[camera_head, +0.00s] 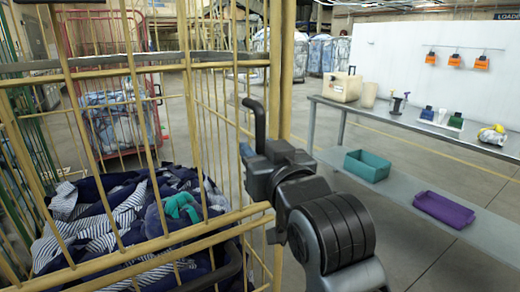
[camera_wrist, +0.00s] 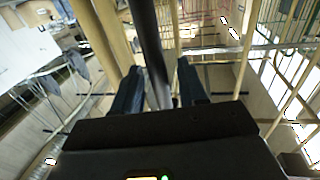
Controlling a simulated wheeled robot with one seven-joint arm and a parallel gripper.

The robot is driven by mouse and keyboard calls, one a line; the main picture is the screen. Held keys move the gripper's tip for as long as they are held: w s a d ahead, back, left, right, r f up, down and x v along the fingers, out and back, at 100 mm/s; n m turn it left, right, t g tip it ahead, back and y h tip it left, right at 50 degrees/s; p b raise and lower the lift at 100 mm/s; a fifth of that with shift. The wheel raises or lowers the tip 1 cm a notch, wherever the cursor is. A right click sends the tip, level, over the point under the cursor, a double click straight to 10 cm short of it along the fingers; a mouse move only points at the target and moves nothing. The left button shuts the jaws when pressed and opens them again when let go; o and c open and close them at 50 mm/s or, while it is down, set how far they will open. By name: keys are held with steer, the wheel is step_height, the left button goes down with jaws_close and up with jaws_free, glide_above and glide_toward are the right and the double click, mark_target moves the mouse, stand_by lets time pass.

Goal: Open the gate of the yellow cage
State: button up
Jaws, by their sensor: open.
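The yellow cage (camera_head: 188,90) fills the left of the head view, with upright bars and cross rails. Dark blue and striped cloth (camera_head: 100,225) lies inside it, with a teal item on top. A black bent handle (camera_head: 258,118) stands by the cage's right post. My gripper (camera_head: 247,152) is at the lower part of this handle. In the wrist view, the dark bar of the handle (camera_wrist: 150,45) runs between the two blue fingertips of my gripper (camera_wrist: 160,75). The fingers are apart, one on each side. Contact with the bar is unclear. The gate's latch is not clearly visible.
A grey bench (camera_head: 410,118) at the right holds a beige box (camera_head: 342,88) and small items. A teal bin (camera_head: 367,165) and a purple bin (camera_head: 443,209) sit on its lower shelf. A red cage (camera_head: 158,100) stands behind. Floor between cage and bench is clear.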

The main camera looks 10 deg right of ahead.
steer(key=shift+w, duration=0.15)
steer(key=shift+c, duration=0.2)
jaws_close()
stand_by(0.3)
